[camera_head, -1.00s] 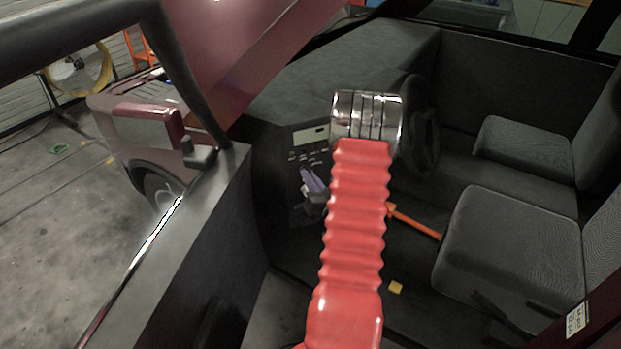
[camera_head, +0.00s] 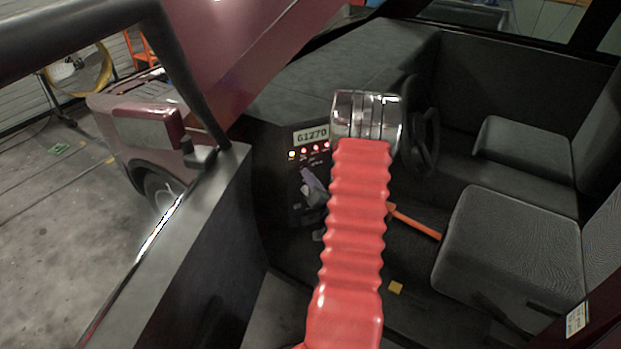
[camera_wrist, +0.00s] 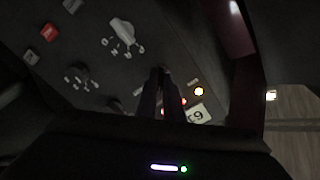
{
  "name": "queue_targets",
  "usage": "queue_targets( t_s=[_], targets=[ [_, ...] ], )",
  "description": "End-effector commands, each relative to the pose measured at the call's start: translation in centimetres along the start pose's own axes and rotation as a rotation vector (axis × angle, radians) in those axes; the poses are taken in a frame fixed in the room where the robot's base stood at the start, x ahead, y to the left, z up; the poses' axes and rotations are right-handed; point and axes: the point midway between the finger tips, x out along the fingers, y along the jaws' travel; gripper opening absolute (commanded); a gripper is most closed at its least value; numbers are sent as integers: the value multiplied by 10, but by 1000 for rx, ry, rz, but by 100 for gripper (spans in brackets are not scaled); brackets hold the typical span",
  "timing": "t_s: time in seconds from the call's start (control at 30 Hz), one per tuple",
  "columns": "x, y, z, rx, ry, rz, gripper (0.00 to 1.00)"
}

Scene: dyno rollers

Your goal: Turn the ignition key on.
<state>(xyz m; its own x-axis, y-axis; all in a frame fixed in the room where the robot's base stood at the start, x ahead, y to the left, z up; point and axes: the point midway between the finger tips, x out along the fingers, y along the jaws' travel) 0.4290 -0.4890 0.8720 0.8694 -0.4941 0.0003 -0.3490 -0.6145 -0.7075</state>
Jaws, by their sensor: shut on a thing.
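The dark dashboard panel (camera_head: 280,180) is left of my red arm in the head view. My gripper (camera_head: 310,180) shows as a purple-grey piece at this panel, partly behind the arm. In the wrist view my gripper (camera_wrist: 161,72) has its two dark fingers close together at the panel, shut on the ignition key. The key itself is hidden between the fingertips. The panel's display (camera_head: 311,135) reads 61270, and a row of warning lights (camera_head: 315,149) glows below it, one yellow and several red.
The steering wheel (camera_head: 422,140) is just right of my wrist. A pale knob (camera_wrist: 123,33) and a red button (camera_wrist: 49,32) sit on the panel. An orange lever (camera_head: 415,222) and grey seats (camera_head: 500,240) are at the right. The door (camera_head: 190,260) bounds the left.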

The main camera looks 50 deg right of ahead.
Motion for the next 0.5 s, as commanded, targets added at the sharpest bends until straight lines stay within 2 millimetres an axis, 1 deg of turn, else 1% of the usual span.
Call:
queue_targets(
  t_s=[0.1, 0.13, 0.37, 0.5],
  targets=[
    [-1, 2, -1, 1, 2, 6, 0],
    [-1, 2, -1, 1, 2, 6, 10],
    [-1, 1, 0, 0, 1, 4, 26],
    [0, 1, 0, -1, 1, 3, 26]
  ],
)
